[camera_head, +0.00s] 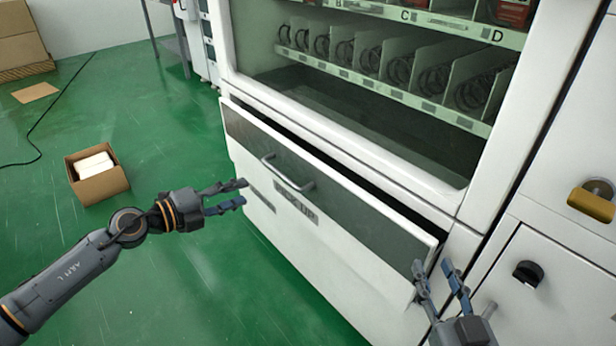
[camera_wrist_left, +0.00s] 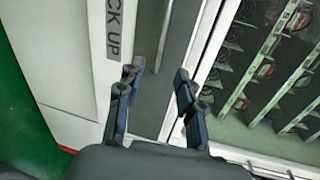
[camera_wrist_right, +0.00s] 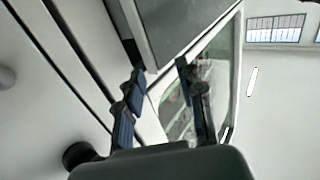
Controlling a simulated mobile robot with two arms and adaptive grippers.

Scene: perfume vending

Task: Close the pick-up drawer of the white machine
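The white machine (camera_head: 463,214) stands at centre right. Its pick-up drawer (camera_head: 345,207) has a dark front panel and a metal bar handle (camera_head: 288,175), and is tilted out at the top, with a dark gap behind its upper edge. The "PICK UP" label (camera_wrist_left: 116,28) shows in the left wrist view. My left gripper (camera_head: 243,193) is open and empty, in front of the drawer's left part and apart from the handle. My right gripper (camera_head: 432,270) is open by the drawer's right end; whether it touches the drawer is unclear. It also shows open in the right wrist view (camera_wrist_right: 160,72).
An open cardboard box (camera_head: 98,186) with white contents sits on the green floor at left. To the right is a white cabinet with a black knob (camera_head: 528,273) and a brass padlock (camera_head: 592,198). The floor left of the machine is mostly clear.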

